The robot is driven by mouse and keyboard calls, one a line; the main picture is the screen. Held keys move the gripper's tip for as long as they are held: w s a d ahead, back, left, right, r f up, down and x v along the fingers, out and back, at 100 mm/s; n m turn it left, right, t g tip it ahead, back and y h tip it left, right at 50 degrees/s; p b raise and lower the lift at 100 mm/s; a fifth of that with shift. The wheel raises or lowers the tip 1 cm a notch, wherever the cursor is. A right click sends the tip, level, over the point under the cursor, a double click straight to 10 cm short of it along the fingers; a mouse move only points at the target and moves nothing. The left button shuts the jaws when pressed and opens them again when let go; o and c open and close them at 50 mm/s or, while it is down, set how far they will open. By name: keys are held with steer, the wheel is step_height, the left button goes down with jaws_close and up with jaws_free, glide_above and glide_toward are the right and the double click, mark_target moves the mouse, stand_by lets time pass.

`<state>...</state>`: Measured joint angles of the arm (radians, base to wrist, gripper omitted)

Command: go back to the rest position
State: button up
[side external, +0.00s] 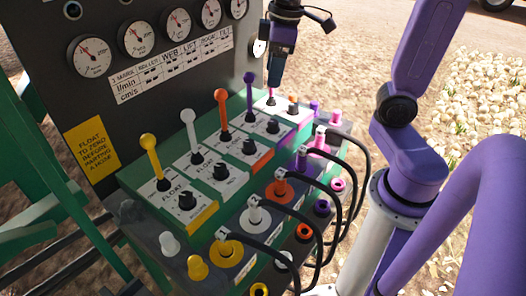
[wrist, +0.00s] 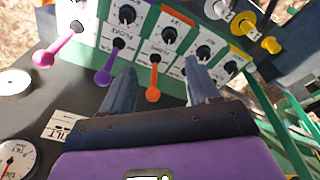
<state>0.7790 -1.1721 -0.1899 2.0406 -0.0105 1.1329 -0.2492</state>
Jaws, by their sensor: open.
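My gripper (side external: 276,68) is at the top middle of the side external view, above the far end of the lever row, partly in front of the dark gauge panel. In the wrist view my gripper (wrist: 157,80) has its two grey fingers apart with nothing held. The orange lever (wrist: 153,93) shows between the fingers in that view, and the purple lever (wrist: 104,76) shows just left of them. The pink lever (wrist: 47,57) is farther left. In the side external view the purple lever (side external: 249,78) stands left of my gripper.
The lever row also has a yellow lever (side external: 150,142), a white lever (side external: 189,118) and an orange lever (side external: 221,97). Several gauges (side external: 90,55) sit on the panel behind. Black hoses (side external: 355,185) loop out at the front right. Onions (side external: 490,90) lie on the ground at right.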

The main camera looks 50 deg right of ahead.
steer(key=s+a+f+n, duration=0.2)
steer(key=s+f, duration=0.2)
steer(key=s, duration=0.5)
steer(key=s+a+f+n+g, duration=0.1)
steer(key=s+a+f+n, duration=0.1)
steer(key=s+f, duration=0.3)
steer(key=s+n, duration=0.1)
steer(key=s, duration=0.3)
steer(key=shift+a+f+g, duration=0.3)
stand_by(2.0)
